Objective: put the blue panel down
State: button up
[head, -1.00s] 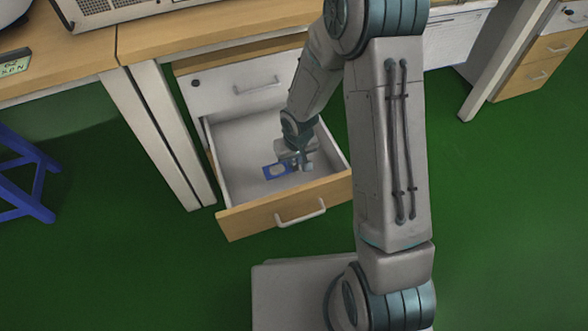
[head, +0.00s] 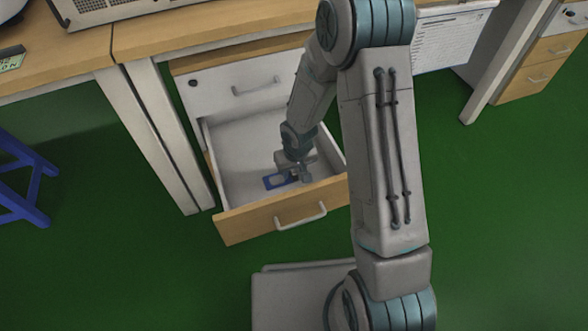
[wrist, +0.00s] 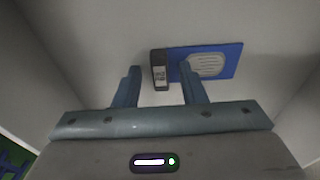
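The blue panel (head: 271,183) is inside the open drawer (head: 243,228), close to the drawer floor, and looks flat. In the wrist view the panel (wrist: 222,57) has a pale ribbed oval and a dark block with a white label at its left end. My gripper (wrist: 160,70) has its two fingers apart, one on each side of the dark block, with a visible gap on both sides. The right finger overlaps the panel's edge in the picture. In the head view my gripper (head: 299,172) is low in the drawer and hides part of the panel.
The drawer's side walls and wood front with a handle (head: 301,216) surround my gripper. A wood-topped desk (head: 200,32) stands above the drawer. A blue stool (head: 25,180) is at the left.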

jog(key=s+d+r+m+h+p, duration=0.1)
jog(key=s+d+r+p, duration=0.25)
jog(key=r, duration=0.85)
jog(key=s+d+r+m+p, duration=0.15)
jog(key=s+d+r, duration=0.25)
jog(key=r, duration=0.7)
jog(key=s+d+r, duration=0.2)
jog(key=s+r, duration=0.6)
jog(key=s, duration=0.2)
jog(key=shift+s+d+g+p, duration=0.2)
jog(key=shift+s+g+p, duration=0.1)
jog(key=shift+s+p, duration=0.1)
jog(key=shift+m, duration=0.25)
